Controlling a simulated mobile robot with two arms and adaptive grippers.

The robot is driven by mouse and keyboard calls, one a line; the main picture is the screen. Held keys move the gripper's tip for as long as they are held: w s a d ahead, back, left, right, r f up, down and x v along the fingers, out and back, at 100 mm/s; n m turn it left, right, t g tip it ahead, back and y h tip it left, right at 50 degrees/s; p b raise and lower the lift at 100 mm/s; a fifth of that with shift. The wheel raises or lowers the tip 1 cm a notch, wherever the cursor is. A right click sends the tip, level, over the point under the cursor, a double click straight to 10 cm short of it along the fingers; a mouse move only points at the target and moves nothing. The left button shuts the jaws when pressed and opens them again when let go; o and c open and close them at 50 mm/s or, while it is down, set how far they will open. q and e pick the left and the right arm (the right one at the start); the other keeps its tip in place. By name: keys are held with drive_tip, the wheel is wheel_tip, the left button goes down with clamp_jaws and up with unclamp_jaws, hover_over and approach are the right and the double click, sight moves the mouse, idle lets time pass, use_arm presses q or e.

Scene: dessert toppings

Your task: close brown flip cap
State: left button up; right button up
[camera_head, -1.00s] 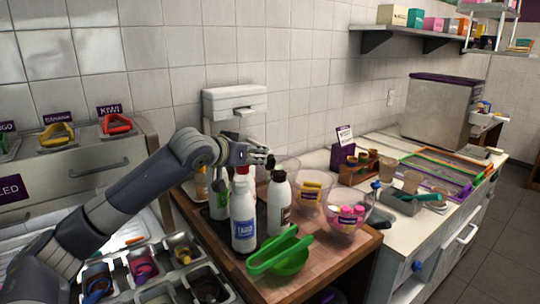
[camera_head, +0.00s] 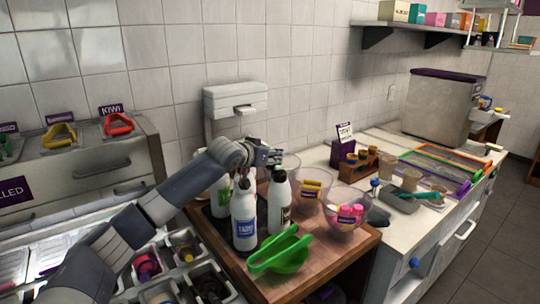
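A white bottle (camera_head: 279,203) with a brown label stands upright on the dark tray on the wooden counter. Its small cap is at the top, right below my gripper; the brown part is hard to make out and I cannot tell whether its lid is up. My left gripper (camera_head: 274,158) is directly above this bottle top, close to or touching it. Its fingers are small and dark, and their opening is unclear. My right gripper is not in view.
A white bottle with a blue label (camera_head: 244,219) stands just left, with a green-marked bottle (camera_head: 220,197) behind it. A green scoop-like tool (camera_head: 281,251) lies in front. Clear bowls (camera_head: 343,225) with pink and yellow items stand to the right.

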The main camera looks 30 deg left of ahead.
use_arm(q)
clamp_jaws()
drive_tip(key=shift+d+r+m+y+p, duration=0.2)
drive_tip(key=shift+d+m+y+p, duration=0.1)
drive_tip(key=shift+p, duration=0.2)
drive_tip(key=shift+d+m+y+p, duration=0.45)
drive_tip(key=shift+m+y+p, duration=0.15)
drive_tip(key=shift+m+p, duration=0.1)
drive_tip(key=shift+w+d+f+m+y+p, duration=0.15)
drive_tip(key=shift+d+m+y+p, duration=0.2)
drive_tip(key=shift+d+m+y, duration=0.25)
drive_tip(key=shift+d+f+m+y, duration=0.15)
drive_tip(key=shift+d+m+y, duration=0.15)
drive_tip(key=shift+m, duration=0.4)
